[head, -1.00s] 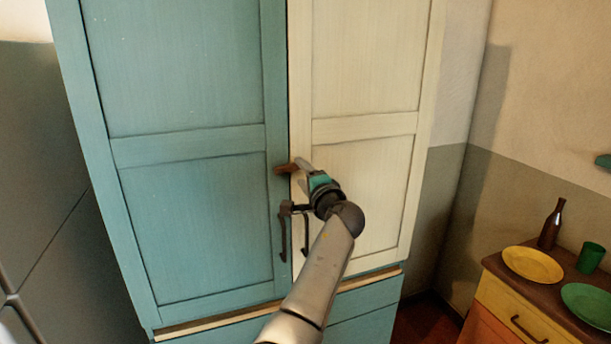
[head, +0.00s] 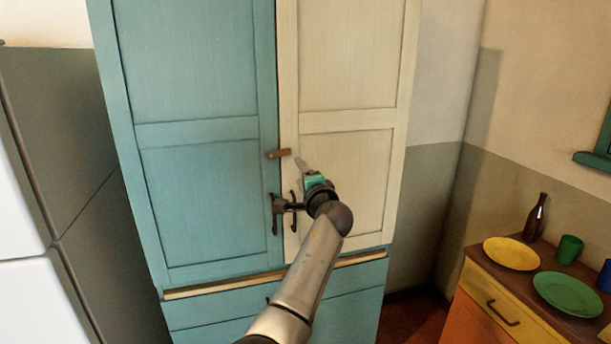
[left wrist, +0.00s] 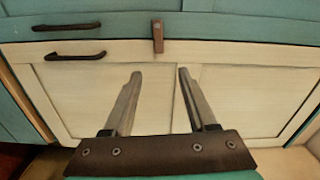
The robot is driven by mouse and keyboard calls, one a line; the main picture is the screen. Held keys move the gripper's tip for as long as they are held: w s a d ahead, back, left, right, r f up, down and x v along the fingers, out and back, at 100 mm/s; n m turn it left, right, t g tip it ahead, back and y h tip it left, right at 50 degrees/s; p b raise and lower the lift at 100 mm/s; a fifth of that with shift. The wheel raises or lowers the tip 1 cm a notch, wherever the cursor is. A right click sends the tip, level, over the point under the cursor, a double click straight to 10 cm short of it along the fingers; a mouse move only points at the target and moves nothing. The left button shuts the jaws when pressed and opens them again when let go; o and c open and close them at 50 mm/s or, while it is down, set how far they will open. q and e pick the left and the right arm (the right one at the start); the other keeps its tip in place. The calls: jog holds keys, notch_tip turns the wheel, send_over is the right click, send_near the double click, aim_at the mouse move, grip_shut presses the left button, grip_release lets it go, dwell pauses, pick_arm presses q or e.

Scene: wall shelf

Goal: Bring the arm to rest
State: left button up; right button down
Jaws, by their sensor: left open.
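My left gripper (head: 302,165) is open and empty in front of the cream door (head: 349,180) of a tall cupboard. Its arm comes up from the bottom middle of the head view. In the left wrist view its two fingers (left wrist: 160,74) stand apart with nothing between them. A small brown latch (head: 279,153) lies across the seam between the cream door and the teal door (head: 205,205). The latch is just left of the fingers in the head view, and beyond the fingertips in the left wrist view (left wrist: 158,36). My right gripper is not in view.
Dark door handles (head: 278,214) sit close to the gripper on both doors, partly behind my wrist. A low cabinet (head: 490,300) at the right holds a yellow plate (head: 511,253), a green plate (head: 567,294), a bottle (head: 536,218) and cups.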

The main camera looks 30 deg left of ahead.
pick_arm(q)
jog(key=shift+s, duration=0.1)
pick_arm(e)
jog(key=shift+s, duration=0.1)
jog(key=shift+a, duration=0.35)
